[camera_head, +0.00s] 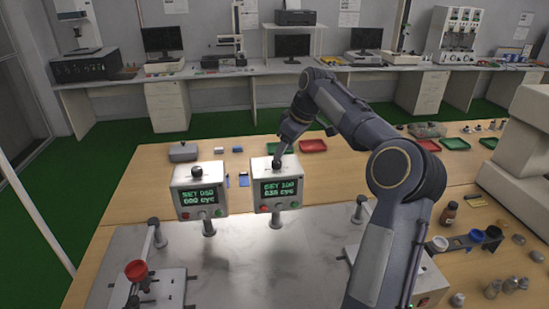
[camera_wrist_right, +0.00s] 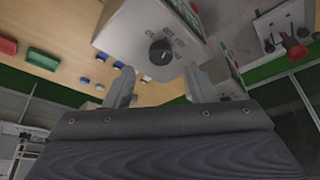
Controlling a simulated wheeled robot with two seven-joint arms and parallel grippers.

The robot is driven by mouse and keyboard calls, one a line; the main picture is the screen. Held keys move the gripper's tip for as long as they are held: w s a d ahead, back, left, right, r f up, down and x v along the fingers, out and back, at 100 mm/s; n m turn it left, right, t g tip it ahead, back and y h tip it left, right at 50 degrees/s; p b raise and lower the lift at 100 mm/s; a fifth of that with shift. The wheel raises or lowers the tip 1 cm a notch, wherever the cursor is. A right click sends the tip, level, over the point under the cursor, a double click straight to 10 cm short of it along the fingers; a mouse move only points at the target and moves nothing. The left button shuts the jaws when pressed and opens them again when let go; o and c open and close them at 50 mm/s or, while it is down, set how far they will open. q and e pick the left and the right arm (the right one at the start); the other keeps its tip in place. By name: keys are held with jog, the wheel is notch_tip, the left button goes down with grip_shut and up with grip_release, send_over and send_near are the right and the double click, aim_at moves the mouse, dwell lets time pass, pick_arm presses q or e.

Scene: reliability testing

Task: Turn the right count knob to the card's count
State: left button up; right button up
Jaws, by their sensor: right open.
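The right counter box (camera_head: 279,206) is pale, with a green display that seems to read SET 100 above a smaller cyc line. Its black knob (camera_wrist_right: 160,52) sits on the top face among printed marks, with a pale pointer line. My right gripper (camera_head: 284,148) is above this box, fingers pointing down. In the wrist view my right gripper (camera_wrist_right: 161,86) is open, its fingers apart on either side below the knob, with nothing between them. The left counter box (camera_head: 200,191) shows what looks like SET 050. I cannot make out a count card. My left gripper is out of view.
A test rig with a red cup-like part (camera_head: 136,270) stands at front left. Bottles and a dark rack (camera_head: 480,241) are at the right. Red and green trays (camera_head: 313,146) lie behind. The metal plate (camera_head: 262,262) in front of the boxes is mostly clear.

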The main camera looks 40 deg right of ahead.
aim_at(279, 162)
jog(key=x, duration=0.4)
jog(key=shift+w+a+f, duration=0.1)
jog(key=shift+w+f, duration=0.1)
jog(key=shift+f, duration=0.15)
jog(key=shift+c, duration=0.2)
jog(key=c, duration=0.9)
